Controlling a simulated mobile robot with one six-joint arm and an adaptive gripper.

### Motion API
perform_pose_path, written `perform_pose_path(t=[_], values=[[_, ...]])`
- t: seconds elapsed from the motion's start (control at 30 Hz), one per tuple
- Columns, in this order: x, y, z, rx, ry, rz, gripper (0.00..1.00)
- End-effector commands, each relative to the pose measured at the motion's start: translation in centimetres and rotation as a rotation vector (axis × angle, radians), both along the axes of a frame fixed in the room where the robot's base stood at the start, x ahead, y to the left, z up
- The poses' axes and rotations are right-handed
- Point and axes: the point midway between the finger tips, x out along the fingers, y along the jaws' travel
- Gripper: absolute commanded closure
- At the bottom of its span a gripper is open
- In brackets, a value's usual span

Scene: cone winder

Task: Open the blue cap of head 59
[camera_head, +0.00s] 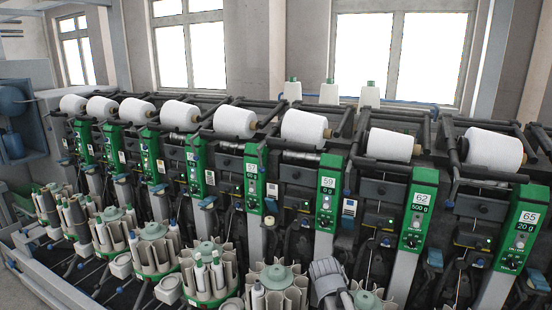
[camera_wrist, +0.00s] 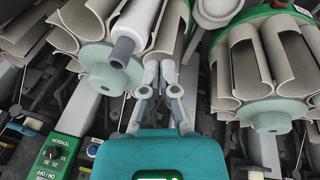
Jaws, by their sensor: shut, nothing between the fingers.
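Head 59 (camera_head: 328,187) is a green panel marked "59" and "0 g" near the centre of the head view, with a white yarn cone (camera_head: 303,128) above it. I cannot make out its blue cap for certain; small blue parts show between the heads, such as one (camera_head: 269,222) left of head 59. My gripper (camera_head: 326,267) is in front of and below head 59, among the bobbin carousels. In the wrist view my gripper (camera_wrist: 160,72) has its fingertips close together and empty, near a white bobbin (camera_wrist: 140,25) in a carousel.
Grey bobbin carousels line the front, including one (camera_head: 279,285) left of my gripper and one (camera_head: 368,300) right of it. In the wrist view, carousels stand left (camera_wrist: 95,62) and right (camera_wrist: 270,112) of the fingers. Head 62 (camera_head: 420,205) is to the right.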

Motion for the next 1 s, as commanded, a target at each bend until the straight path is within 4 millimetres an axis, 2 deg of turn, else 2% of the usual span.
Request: perform_pose_path(t=[0.03,0.1,0.23,0.4,0.63,0.93,1.0], values=[[-2.5,-0.4,-0.3,0.044,0.044,0.027,1.00],[-4.5,-0.3,-0.5,0.103,0.095,0.071,1.00],[-7.1,-0.1,-0.7,0.183,0.153,0.138,1.00],[-8.1,0.1,-0.8,0.225,0.179,0.175,1.00],[-8.1,0.2,-0.8,0.226,0.179,0.177,1.00],[-8.0,0.2,-0.8,0.225,0.178,0.176,0.44],[-8.0,0.2,-0.8,0.225,0.178,0.176,0.43]])
